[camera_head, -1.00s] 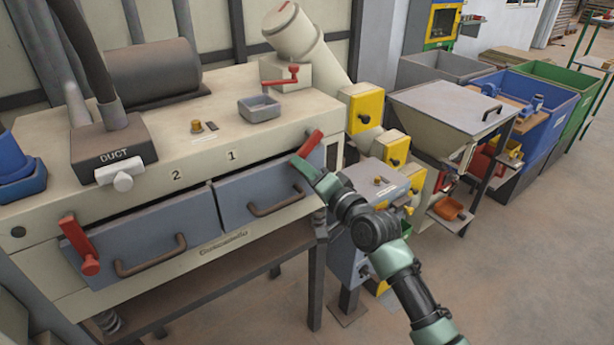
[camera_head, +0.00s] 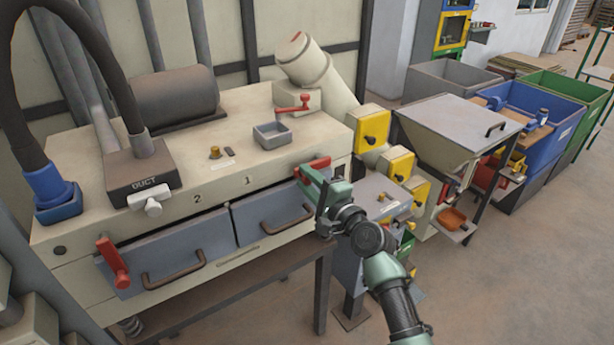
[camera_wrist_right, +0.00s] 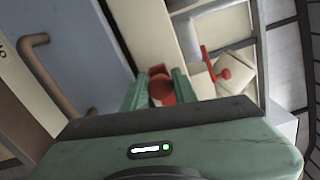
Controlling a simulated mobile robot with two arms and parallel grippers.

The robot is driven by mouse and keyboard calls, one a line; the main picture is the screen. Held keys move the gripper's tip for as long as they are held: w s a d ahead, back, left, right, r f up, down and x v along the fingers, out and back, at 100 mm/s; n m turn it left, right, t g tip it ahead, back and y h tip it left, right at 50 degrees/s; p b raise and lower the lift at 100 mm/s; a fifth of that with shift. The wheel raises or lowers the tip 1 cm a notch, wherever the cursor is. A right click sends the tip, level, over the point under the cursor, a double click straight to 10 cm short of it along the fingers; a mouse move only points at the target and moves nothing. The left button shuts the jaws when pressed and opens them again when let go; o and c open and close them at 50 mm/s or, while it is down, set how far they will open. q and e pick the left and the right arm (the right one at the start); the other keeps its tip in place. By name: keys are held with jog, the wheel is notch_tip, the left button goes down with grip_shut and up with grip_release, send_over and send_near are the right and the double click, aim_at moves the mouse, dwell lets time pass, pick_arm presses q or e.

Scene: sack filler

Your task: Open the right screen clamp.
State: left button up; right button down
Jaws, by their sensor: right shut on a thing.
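The right screen clamp (camera_head: 317,163) is a red lever at the upper right corner of the drawer front marked 1, on the cream machine. It lies close to level, tilted slightly up to the right. My right gripper (camera_head: 307,178) is at this clamp, and its green fingers partly hide it. In the right wrist view the fingers (camera_wrist_right: 158,92) are shut around the clamp's red round part (camera_wrist_right: 161,86). The left screen clamp (camera_head: 112,262), also red, hangs steeply down at the left end of drawer 2. My left gripper is not in view.
Two grey-blue drawers (camera_head: 268,213) with brown handles sit below the machine top. A red crank (camera_head: 292,106) and a small grey tray (camera_head: 272,135) are on top. Yellow boxes (camera_head: 371,128) and a hopper (camera_head: 455,125) stand to the right. Open floor lies in front.

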dwell(0.6)
jog(key=c, duration=1.1)
grip_release()
jog(key=shift+w+d, duration=0.1)
jog(key=shift+c, duration=0.2)
jog(key=b+v, duration=0.1)
jog(key=v, duration=0.7)
jog(key=shift+w, duration=0.1)
